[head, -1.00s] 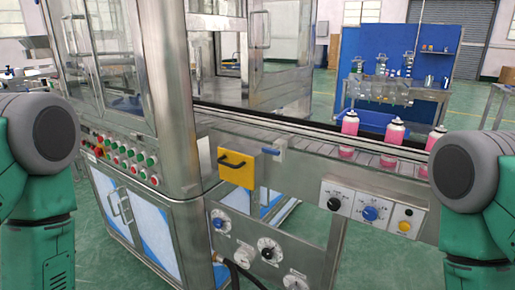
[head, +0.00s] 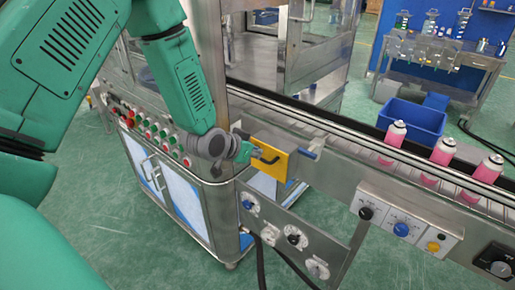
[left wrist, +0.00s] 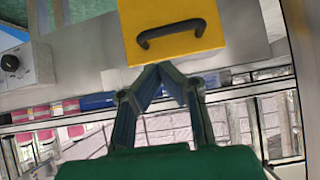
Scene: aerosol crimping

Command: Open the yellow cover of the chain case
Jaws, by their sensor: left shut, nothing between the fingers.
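The yellow cover (head: 270,160) of the chain case is a small square plate with a black handle (head: 265,154), on the front of the conveyor's steel side. It lies flat against the case. My left gripper (head: 247,151) is at the cover's left side, close to the handle. In the left wrist view the yellow cover (left wrist: 170,18) and its black handle (left wrist: 171,34) are just beyond the fingertips of my left gripper (left wrist: 160,70). The fingers are shut with nothing between them, and the handle is outside them. My right gripper is not in view.
Pink and white aerosol cans (head: 395,134) stand on the conveyor (head: 340,134) to the right. A control panel with knobs (head: 405,221) is right of the cover. The steel cabinet with colored buttons (head: 160,142) is to the left. A blue bin (head: 412,119) stands behind the conveyor.

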